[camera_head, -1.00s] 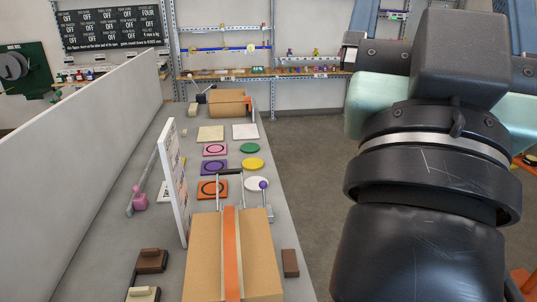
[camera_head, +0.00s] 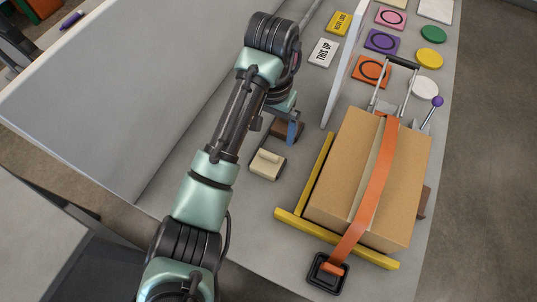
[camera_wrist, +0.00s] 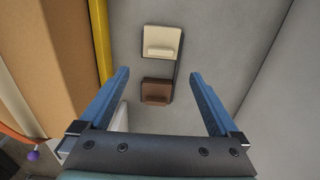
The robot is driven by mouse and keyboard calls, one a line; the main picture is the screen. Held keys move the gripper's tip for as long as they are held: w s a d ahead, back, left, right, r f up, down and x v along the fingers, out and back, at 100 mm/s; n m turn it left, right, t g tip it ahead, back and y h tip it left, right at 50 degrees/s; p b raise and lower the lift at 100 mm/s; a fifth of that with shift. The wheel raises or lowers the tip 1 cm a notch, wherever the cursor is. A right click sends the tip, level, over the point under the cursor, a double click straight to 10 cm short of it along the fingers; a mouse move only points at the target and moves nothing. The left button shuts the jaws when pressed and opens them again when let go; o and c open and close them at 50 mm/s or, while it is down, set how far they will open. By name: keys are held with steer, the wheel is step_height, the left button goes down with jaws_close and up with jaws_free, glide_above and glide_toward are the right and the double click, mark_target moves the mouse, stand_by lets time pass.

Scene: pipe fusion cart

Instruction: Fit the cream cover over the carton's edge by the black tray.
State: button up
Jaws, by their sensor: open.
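The cream cover (camera_head: 268,165), a flat piece with a raised bar, lies on the grey table left of the carton. It also shows near the top of the wrist view (camera_wrist: 162,42). The cardboard carton (camera_head: 335,180) stands within yellow rails. An orange strap runs over it and down to the black tray (camera_head: 316,284) at its near end. My gripper (camera_wrist: 158,76) is open and empty. In the wrist view its blue fingers point towards the cream cover, with a brown cover (camera_wrist: 157,88) between the fingers in the picture. I cannot tell its height above them.
Yellow rails (camera_head: 312,235) border the carton's left and near sides. A white upright panel (camera_head: 345,70) stands beyond my gripper. A brown piece (camera_head: 424,203) lies right of the carton. Coloured cards and discs lie further back. A long grey wall (camera_head: 150,90) bounds the left.

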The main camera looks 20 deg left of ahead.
steer(key=b, duration=0.2)
glide_above(269, 155)
steer(key=f, duration=0.5)
steer(key=shift+w, duration=0.3)
steer(key=shift+s+f, duration=0.15)
steer(key=shift+f, duration=0.3)
step_height(269, 155, down, 4)
steer(key=shift+s+f+p, duration=0.15)
steer(key=shift+p, duration=0.2)
steer(key=c, duration=1.4)
